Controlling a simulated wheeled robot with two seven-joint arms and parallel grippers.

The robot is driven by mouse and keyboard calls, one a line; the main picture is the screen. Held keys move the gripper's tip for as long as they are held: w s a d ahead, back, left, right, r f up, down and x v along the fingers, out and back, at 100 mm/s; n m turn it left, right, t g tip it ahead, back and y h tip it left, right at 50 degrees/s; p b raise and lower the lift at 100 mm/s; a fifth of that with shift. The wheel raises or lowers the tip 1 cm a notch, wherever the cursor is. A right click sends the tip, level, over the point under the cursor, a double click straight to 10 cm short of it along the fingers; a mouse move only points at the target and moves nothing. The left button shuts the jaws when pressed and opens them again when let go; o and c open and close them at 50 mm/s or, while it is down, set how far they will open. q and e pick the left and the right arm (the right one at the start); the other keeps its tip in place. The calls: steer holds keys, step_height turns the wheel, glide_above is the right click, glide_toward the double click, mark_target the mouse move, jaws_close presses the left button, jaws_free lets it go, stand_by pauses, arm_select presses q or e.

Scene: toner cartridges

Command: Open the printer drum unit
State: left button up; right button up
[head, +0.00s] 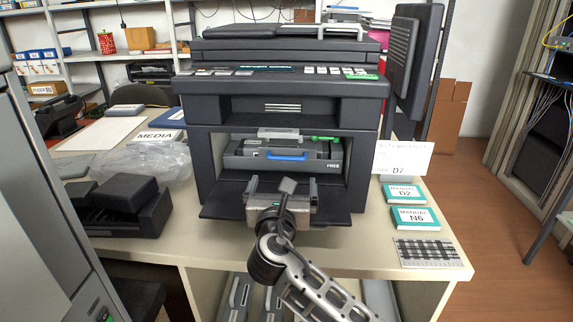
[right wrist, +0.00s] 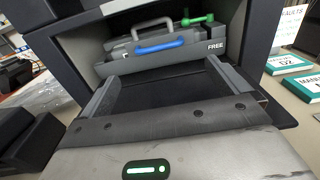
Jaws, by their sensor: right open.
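The dark printer (head: 285,85) stands on the table with its front door (head: 222,208) folded down flat. The drum unit (head: 242,161) sits inside the open bay, a dark grey tray with a blue handle (head: 287,155), a grey handle above it and a green lever (head: 322,139) at its right. The label FREE shows at its front right. The unit also shows in the right wrist view (right wrist: 185,57). My right gripper (head: 283,186) is open and empty above the lowered door, in front of the unit and apart from it. My left gripper is out of view.
A black device (head: 118,205) and clear plastic wrap (head: 150,162) are at the left. Grey cartridges (head: 238,295) sit on a shelf below the tabletop.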

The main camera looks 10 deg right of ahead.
mark_target(287, 159)
steer(key=b+x, duration=0.1)
steer(key=x, duration=0.8)
steer(key=shift+w+d, duration=0.1)
steer(key=shift+w, duration=0.05)
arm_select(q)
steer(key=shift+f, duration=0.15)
arm_select(e)
steer(key=shift+w+d, duration=0.1)
steer(key=shift+w, duration=0.25)
